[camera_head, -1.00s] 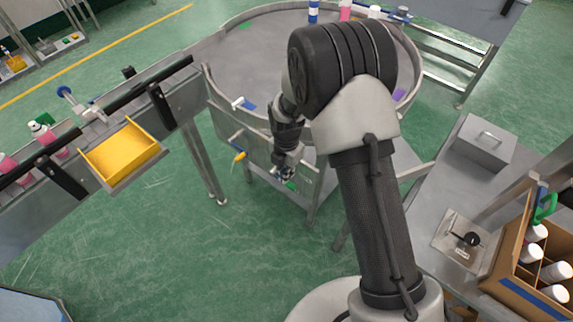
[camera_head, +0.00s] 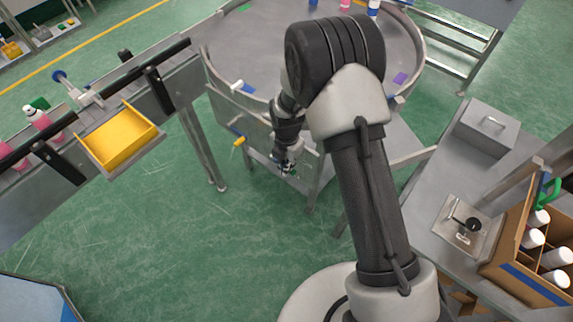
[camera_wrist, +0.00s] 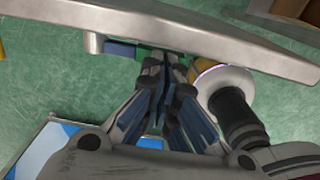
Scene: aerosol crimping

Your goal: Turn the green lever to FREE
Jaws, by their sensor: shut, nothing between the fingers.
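My gripper (camera_head: 285,167) is low in front of the metal side of the round table, below its rim. In the wrist view its fingers (camera_wrist: 162,62) are together with nothing between them. A green part (camera_wrist: 146,53), seemingly the green lever, shows just behind the fingertips under a metal bar. A blue part (camera_wrist: 120,48) lies beside it on the left. The fingers hide much of the green part, so its angle and any FREE mark cannot be read, and I cannot tell if they touch it.
The round table (camera_head: 250,50) stands behind my gripper. A yellow tray (camera_head: 118,140) on the conveyor is at the left. At the right, a bench (camera_head: 425,225) carries a metal box (camera_head: 487,127) and a carton (camera_head: 515,255) of bottles. The green floor in front is clear.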

